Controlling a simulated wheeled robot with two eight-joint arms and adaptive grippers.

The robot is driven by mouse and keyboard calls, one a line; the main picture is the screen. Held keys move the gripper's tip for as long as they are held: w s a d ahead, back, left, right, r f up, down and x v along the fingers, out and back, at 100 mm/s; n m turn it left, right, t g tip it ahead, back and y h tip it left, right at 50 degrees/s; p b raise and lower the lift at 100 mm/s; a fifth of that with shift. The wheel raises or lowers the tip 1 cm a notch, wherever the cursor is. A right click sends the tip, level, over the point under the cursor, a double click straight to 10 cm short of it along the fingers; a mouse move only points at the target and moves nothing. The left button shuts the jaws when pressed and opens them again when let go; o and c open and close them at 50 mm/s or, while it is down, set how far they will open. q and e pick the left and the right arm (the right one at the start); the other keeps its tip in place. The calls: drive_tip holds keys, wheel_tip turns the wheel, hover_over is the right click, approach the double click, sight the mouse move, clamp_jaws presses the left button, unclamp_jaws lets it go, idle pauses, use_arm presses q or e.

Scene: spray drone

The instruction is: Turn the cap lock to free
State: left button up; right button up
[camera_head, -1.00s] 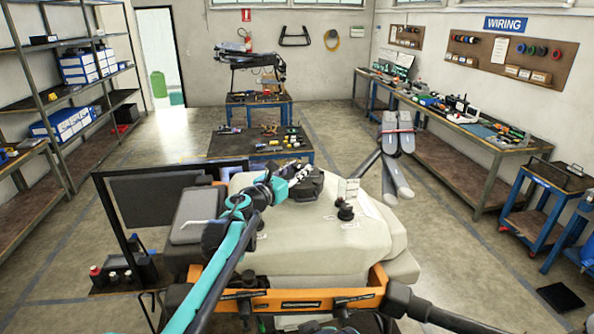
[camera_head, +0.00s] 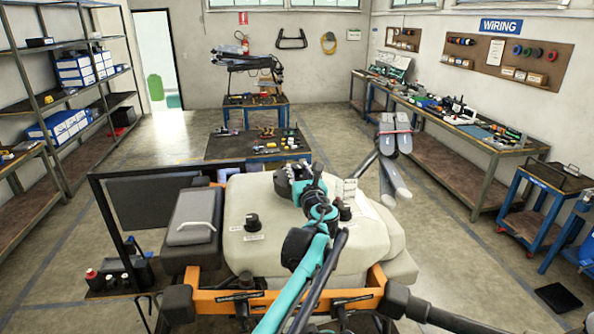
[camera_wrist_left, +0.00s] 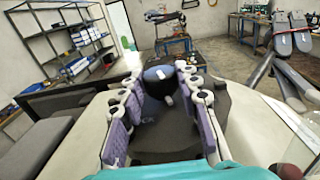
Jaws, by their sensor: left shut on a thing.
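The cap lock (camera_wrist_left: 160,84) is a dark round cap with a small pale mark, on a wide dark disc with partly hidden lettering. It sits on top of the pale tank (camera_head: 270,255). My left gripper (camera_head: 293,177) reaches over the tank from the front and covers most of the cap in the head view. In the left wrist view the purple-padded fingers (camera_wrist_left: 160,90) stand on both sides of the cap, shut on it. I cannot read which lock setting the cap is at. My right gripper is not in view.
A small black knob (camera_head: 252,222) stands on the tank left of my arm, and another (camera_head: 345,212) right of it. A dark box (camera_head: 195,215) with a handle adjoins the tank's left side. Folded grey drone arms (camera_head: 393,140) rise behind at the right.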

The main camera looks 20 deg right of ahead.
sight(300, 168)
use_arm(q)
drive_tip(key=shift+d+n+y+p, duration=0.15)
drive_tip(key=shift+n+y+p, duration=0.2)
drive_tip(key=shift+n+y, duration=0.65)
drive_tip(key=shift+d+n+y+p, duration=0.1)
drive_tip(key=shift+n+y+p, duration=0.3)
drive_tip(key=shift+y, duration=1)
drive_tip(key=o, duration=1.2)
drive_tip(key=shift+c, duration=0.2)
wheel_tip(300, 168, up, 10)
